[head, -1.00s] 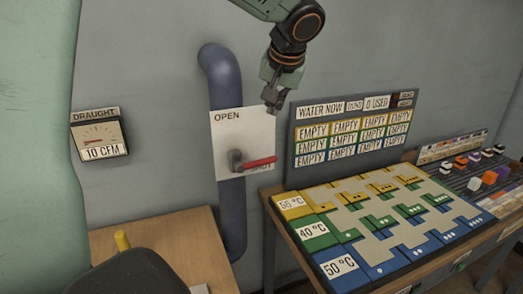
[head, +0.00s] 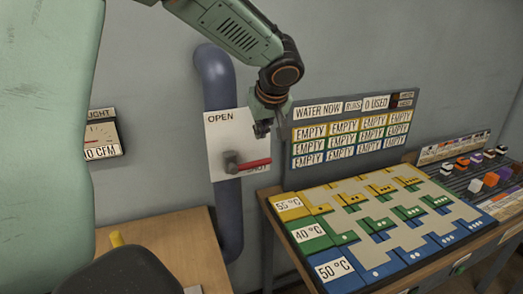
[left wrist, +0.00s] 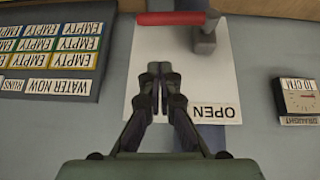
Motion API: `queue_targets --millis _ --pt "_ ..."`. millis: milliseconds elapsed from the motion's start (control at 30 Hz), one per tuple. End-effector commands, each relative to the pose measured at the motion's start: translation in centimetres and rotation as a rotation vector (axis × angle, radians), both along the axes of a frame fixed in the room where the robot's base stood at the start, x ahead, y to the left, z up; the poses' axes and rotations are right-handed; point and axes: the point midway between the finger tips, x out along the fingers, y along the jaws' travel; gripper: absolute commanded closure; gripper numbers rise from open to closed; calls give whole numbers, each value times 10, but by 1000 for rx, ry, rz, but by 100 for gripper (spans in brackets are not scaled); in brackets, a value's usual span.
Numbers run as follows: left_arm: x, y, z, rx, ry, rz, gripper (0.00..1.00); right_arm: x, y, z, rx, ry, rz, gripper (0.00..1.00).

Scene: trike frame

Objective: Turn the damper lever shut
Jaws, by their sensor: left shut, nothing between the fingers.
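The damper lever has a red handle (head: 253,164) on a grey pivot (head: 231,163), set on a white plate (head: 222,131) on the blue duct pipe (head: 216,75). My right gripper is not in view.
A draught gauge (head: 103,135) hangs on the wall at left, partly hidden by my own body. A water board (head: 350,130) is right of the plate. A table with a coloured tile board (head: 385,222) stands below it. A wooden desk (head: 170,245) is at lower left.

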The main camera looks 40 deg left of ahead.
Motion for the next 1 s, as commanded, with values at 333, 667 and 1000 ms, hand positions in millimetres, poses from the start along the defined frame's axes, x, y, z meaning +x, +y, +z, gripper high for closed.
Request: queue_targets --millis 333,667,1000 --pt "10 12 -52 2 4 -1 100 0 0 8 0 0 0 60" --pt "10 8 -67 0 0 1 100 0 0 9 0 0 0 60" --pt "11 8 -73 15 21 0 100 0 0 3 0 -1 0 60"
